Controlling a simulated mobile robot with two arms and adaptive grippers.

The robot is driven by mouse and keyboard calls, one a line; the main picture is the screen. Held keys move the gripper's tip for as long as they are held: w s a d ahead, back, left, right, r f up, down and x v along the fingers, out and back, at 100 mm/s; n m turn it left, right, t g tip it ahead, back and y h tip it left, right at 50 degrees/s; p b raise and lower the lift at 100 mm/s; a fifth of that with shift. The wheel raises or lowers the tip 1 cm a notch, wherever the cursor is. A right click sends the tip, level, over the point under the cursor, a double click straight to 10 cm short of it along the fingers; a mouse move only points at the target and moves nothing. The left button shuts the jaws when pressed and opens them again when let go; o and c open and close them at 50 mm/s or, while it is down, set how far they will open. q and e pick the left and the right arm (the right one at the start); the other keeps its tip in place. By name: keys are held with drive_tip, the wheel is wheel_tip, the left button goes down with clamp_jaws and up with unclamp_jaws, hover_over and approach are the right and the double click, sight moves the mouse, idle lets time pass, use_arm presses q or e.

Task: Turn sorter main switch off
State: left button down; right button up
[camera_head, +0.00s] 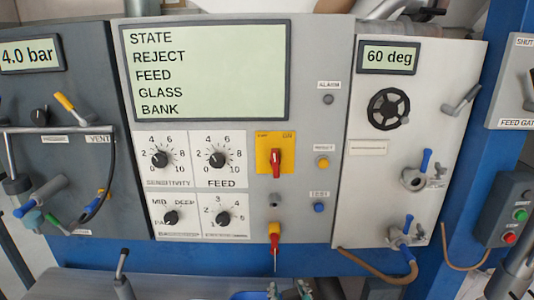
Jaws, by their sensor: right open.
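The small text at the plate's upper left is too small to read. My left gripper is not in view.
A display (207,72) reads STATE, REJECT, FEED, GLASS, BANK. Dials, including the feed knob (218,160), lie left of the switch. A yellow button (321,163) is at its right. A smaller red and yellow handle (274,238) is below it. A handwheel (389,109) is further right.

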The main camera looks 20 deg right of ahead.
wheel_tip(320, 180, up, 9)
drive_tip(key=w+a+t, duration=0.1)
drive_tip(key=w+t, duration=0.1)
drive_tip(key=w, duration=0.1)
drive_tip(key=m+t+h, duration=0.2)
drive_tip(key=t, duration=0.1)
approach(276, 168)
drive_tip(key=p+x, duration=0.5)
drive_tip(key=x, duration=0.5)
drive_tip(key=shift+p, duration=0.3)
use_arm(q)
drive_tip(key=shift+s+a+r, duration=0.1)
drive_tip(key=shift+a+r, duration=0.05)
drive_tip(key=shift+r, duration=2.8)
use_arm(e)
drive_tip(key=shift+w+d+f, duration=0.15)
drive_tip(key=shift+w, duration=0.45)
drive_tip(key=shift+c, duration=0.4)
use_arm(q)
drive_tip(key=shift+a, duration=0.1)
use_arm(e)
clamp_jaws()
